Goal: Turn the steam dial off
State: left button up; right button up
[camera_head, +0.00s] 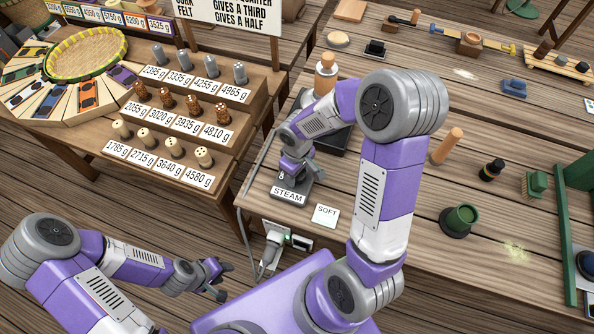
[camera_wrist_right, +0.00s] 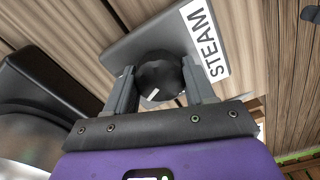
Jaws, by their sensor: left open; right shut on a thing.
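The steam dial (camera_wrist_right: 158,76) is a dark round knob with a white mark, on a grey plate with a white STEAM label (camera_wrist_right: 204,38). In the head view the STEAM label (camera_head: 288,196) shows at the near left of the workbench, while the dial is mostly hidden by my right gripper. My right gripper (camera_head: 296,172) is over the plate; in the right wrist view its two fingers (camera_wrist_right: 160,88) stand on either side of the dial, shut on it. My left gripper (camera_head: 222,280) is open and empty, low at the left, off the bench and away from the dial.
A white SOFT card (camera_head: 326,215) lies right of the plate. A socket with a plug and cable (camera_head: 286,240) is at the bench's near edge. A dark green cup (camera_head: 460,220) and brushes stand further right. The stepped weight display (camera_head: 190,130) is at the left.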

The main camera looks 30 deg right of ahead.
jog(key=n+p, duration=0.2)
jog(key=n, duration=0.4)
jog(key=shift+r+n, duration=0.1)
jog(key=shift+n, duration=0.2)
jog(key=n+p, duration=0.2)
jog(key=n, duration=0.4)
jog(key=shift+p, duration=0.4)
jog(key=shift+n, duration=0.4)
jog(key=o, duration=1)
notch_tip(320, 180, up, 7)
jog(key=shift+r+p, duration=0.2)
jog(key=shift+p, duration=0.95)
